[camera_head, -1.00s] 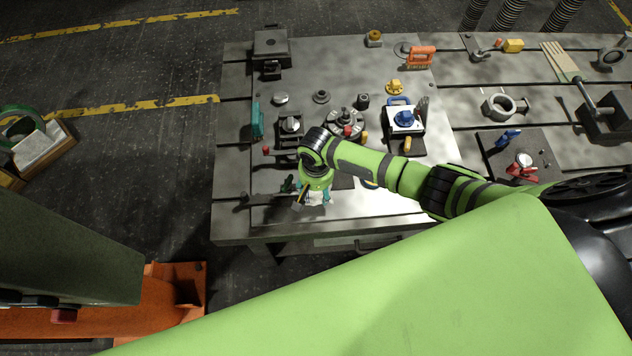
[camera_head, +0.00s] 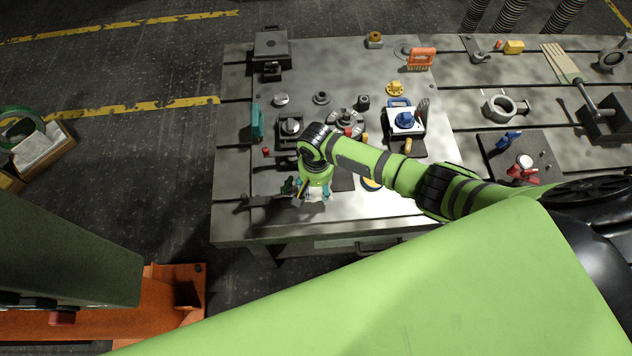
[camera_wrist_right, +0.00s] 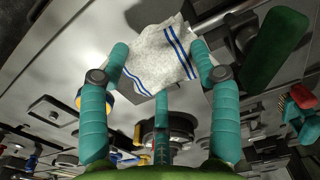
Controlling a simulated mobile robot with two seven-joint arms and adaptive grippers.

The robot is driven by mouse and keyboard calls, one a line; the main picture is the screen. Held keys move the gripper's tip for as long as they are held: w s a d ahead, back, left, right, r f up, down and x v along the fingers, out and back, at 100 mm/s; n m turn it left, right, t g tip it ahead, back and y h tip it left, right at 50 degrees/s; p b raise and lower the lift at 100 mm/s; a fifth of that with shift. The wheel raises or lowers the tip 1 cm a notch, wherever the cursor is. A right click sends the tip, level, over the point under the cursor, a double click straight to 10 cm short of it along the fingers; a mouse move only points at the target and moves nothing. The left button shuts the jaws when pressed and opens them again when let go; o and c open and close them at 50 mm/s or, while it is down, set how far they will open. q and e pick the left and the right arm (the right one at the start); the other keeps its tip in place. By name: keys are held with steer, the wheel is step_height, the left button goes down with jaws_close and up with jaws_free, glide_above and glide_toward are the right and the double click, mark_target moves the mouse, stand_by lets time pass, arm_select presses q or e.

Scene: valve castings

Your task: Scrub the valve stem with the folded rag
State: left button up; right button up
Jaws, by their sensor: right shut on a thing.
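My right gripper (camera_head: 312,200) is over the front left part of the steel workbench, with its teal fingers pointing down. In the right wrist view its fingers (camera_wrist_right: 160,75) are closed around a white rag with blue stripes (camera_wrist_right: 155,58). The rag looks folded and hangs between the fingertips. I cannot tell which part is the valve stem. My left gripper is not in view.
A dark green handle (camera_wrist_right: 276,48) lies close beside the fingers in the right wrist view. The front middle is fairly clear.

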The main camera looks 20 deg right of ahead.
steer(key=shift+s+a+p, duration=0.2)
steer(key=shift+s+p, duration=0.3)
steer(key=shift+s, duration=0.2)
steer(key=shift+w, duration=0.1)
steer(key=shift+w+f, duration=0.1)
steer(key=shift+w, duration=0.05)
steer(key=shift+w+d+b, duration=0.25)
steer(key=shift+w+b, duration=0.2)
steer(key=shift+w, duration=0.2)
steer(key=shift+s, duration=0.1)
